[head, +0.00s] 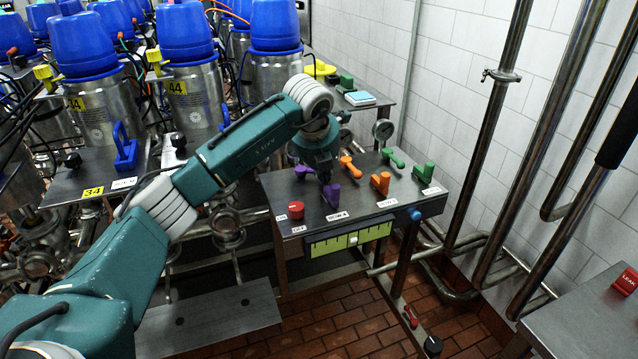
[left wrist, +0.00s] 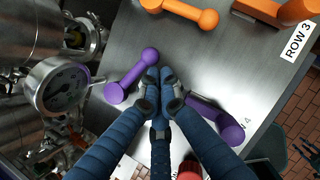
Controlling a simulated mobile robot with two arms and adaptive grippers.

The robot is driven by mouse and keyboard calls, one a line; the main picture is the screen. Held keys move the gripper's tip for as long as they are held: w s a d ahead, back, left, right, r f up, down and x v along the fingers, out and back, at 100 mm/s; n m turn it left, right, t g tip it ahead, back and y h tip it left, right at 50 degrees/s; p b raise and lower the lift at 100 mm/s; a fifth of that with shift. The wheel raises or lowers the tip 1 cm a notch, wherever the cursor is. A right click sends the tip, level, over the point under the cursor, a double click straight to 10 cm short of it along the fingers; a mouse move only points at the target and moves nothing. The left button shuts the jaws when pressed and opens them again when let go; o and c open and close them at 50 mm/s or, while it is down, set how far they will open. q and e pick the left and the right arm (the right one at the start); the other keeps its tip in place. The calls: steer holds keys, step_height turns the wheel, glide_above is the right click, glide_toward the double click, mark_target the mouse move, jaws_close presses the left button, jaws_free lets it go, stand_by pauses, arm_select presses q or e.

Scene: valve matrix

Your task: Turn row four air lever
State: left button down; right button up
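Two purple levers stand at the left end of the steel panel (head: 360,186), beside the label ending in 4. The back purple lever (head: 302,171) also shows in the left wrist view (left wrist: 122,88), lying aslant with its ball end up. The front purple lever (head: 331,196) is right of the fingers in the left wrist view (left wrist: 224,126), its near end hidden behind a finger. My left gripper (left wrist: 158,72) points down between the two levers, its blue fingers together with nothing seen held. Its tips are close to the back lever's ball; contact cannot be told.
Orange levers (head: 380,183) and green levers (head: 423,172) stand further right on the panel. A pressure gauge (left wrist: 57,86) and steel vessels are close on the left.

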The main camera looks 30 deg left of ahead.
arm_select(q)
steer(key=shift+w, duration=0.3)
steer(key=shift+w+a+b, duration=0.1)
steer(key=shift+w+b, duration=0.2)
steer(key=shift+w, duration=0.5)
arm_select(e)
steer(key=shift+w+a+f, duration=0.35)
steer(key=shift+a+f, duration=0.15)
steer(key=shift+f, duration=0.1)
steer(key=shift+d, duration=0.3)
